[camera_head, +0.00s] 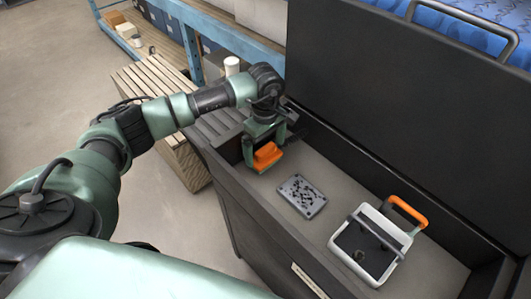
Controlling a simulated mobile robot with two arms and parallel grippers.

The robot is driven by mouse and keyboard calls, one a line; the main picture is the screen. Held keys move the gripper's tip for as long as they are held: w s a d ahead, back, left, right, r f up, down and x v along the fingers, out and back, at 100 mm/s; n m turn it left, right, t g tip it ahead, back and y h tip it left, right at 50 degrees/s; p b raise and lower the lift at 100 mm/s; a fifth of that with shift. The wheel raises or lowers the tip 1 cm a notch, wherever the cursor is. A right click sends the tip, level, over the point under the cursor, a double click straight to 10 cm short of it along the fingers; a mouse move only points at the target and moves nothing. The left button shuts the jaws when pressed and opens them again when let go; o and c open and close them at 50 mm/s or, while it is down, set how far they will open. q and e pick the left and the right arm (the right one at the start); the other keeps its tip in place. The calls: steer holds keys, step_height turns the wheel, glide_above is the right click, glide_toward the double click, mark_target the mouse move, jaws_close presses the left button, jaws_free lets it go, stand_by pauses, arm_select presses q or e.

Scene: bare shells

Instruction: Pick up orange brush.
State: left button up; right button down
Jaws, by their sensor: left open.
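The orange brush (267,157) lies in the far left part of a dark open box, on its grey floor. My left gripper (266,146) reaches down over the brush from above, with its fingers around or beside it. Its jaws are open. Whether the fingers touch the brush cannot be told, as the gripper hides part of it. My right gripper is not in view.
A grey plate with dark specks (301,195) lies on the box floor near the brush. A white-framed tool with an orange handle (373,246) sits further right. The box's raised lid (400,95) stands behind. A slatted wooden crate (158,84) stands left.

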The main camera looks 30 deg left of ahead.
mark_target(266, 148)
arm_select(q)
steer(key=shift+f, duration=0.6)
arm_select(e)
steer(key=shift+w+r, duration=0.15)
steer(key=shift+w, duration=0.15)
arm_select(q)
steer(key=c, duration=1.2)
steer(key=shift+r, duration=0.15)
step_height(266, 148, up, 20)
steer(key=b, duration=0.3)
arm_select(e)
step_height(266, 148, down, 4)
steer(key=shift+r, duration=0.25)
arm_select(q)
steer(key=o, duration=0.9)
steer(key=c, duration=0.6)
